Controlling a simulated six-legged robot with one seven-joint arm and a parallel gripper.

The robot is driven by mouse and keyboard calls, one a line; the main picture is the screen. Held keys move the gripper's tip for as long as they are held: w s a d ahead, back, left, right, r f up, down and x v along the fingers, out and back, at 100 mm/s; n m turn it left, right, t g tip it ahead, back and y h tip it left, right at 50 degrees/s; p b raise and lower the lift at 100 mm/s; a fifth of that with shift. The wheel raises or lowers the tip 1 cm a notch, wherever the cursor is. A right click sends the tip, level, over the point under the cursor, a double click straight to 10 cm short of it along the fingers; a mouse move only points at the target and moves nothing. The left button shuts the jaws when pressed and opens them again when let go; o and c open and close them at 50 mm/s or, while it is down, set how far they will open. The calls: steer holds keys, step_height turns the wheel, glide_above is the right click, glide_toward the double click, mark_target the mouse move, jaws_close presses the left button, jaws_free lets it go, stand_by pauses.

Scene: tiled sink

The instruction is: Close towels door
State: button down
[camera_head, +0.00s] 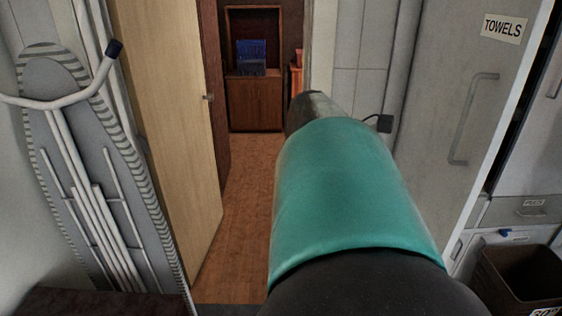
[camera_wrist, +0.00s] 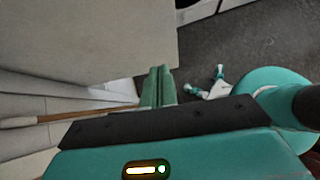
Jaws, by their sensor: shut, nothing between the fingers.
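The towels door (camera_head: 440,90) is a tall grey panel at the right of the head view, with a "TOWELS" label (camera_head: 502,27) and a grey bar handle (camera_head: 472,118). It stands open at an angle, with a dark gap beyond its pale right edge. My gripper (camera_wrist: 157,88) shows in the wrist view with its green fingers together and nothing held. A grey flat panel (camera_wrist: 90,40) lies close beside the fingertips in that view; it looks like the door, but I cannot tell if they touch. In the head view my teal arm hides the gripper.
An ironing board (camera_head: 75,150) leans at the left. A wooden door (camera_head: 165,120) stands open onto a room with a brown cabinet (camera_head: 256,103). A dark bin (camera_head: 520,275) stands at the lower right, below drawers (camera_head: 525,210). Dark floor (camera_wrist: 215,60) shows in the wrist view.

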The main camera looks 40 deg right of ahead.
glide_toward(441, 226)
steer(key=x, duration=0.5)
steer(key=shift+w+a+f, duration=0.2)
steer(key=shift+a+f, duration=0.05)
steer(key=shift+s+d, duration=0.4)
steer(key=shift+d, duration=0.05)
